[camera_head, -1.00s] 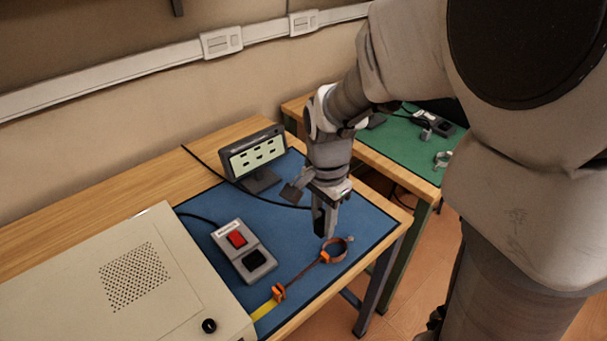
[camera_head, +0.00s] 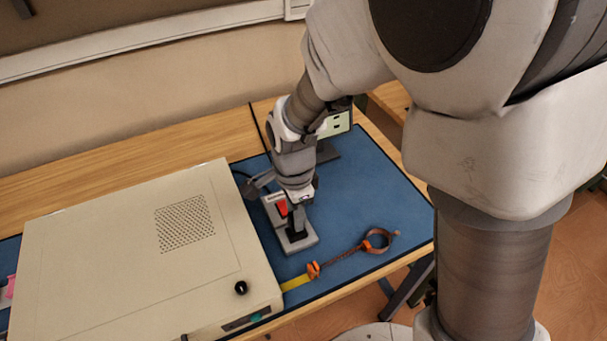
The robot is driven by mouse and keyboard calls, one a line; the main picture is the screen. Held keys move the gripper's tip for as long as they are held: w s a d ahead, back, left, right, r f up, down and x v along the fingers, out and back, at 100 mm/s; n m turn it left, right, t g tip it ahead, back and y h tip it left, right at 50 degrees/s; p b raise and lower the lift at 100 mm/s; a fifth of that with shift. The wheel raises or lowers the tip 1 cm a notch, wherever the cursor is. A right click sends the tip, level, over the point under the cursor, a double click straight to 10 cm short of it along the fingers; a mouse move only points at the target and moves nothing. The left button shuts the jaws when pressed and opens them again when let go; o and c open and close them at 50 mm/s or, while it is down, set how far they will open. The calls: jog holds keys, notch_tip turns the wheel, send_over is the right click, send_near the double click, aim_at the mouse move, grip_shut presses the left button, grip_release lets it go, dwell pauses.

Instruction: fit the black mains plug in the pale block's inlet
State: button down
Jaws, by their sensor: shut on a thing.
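The pale grey block (camera_head: 301,245) with a red rocker switch (camera_head: 282,208) lies on the blue mat, just right of the large beige case. My gripper (camera_head: 297,220) points down over the near end of the block, where its dark inlet (camera_head: 295,237) is. It is shut on the black mains plug (camera_head: 297,224), which is small and partly hidden by the fingers. The plug's lower end meets the dark inlet area in this view; I cannot tell whether it is above, touching or inside. My arm and wrist hide part of the block.
The beige case (camera_head: 110,260) stands close on the left. A small display (camera_head: 337,124) stands behind my wrist. The right half of the blue mat (camera_head: 375,190) is mostly clear.

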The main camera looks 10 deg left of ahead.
jog(key=shift+f, duration=0.4)
jog(key=shift+f, duration=0.3)
jog(key=shift+f+b, duration=0.9)
dwell(1.0)
dwell(0.3)
jog(key=c, duration=0.6)
grip_release()
jog(key=shift+s+d+f, duration=0.1)
jog(key=shift+s, duration=0.1)
jog(key=shift+c, duration=0.7)
jog(key=shift+o, duration=0.9)
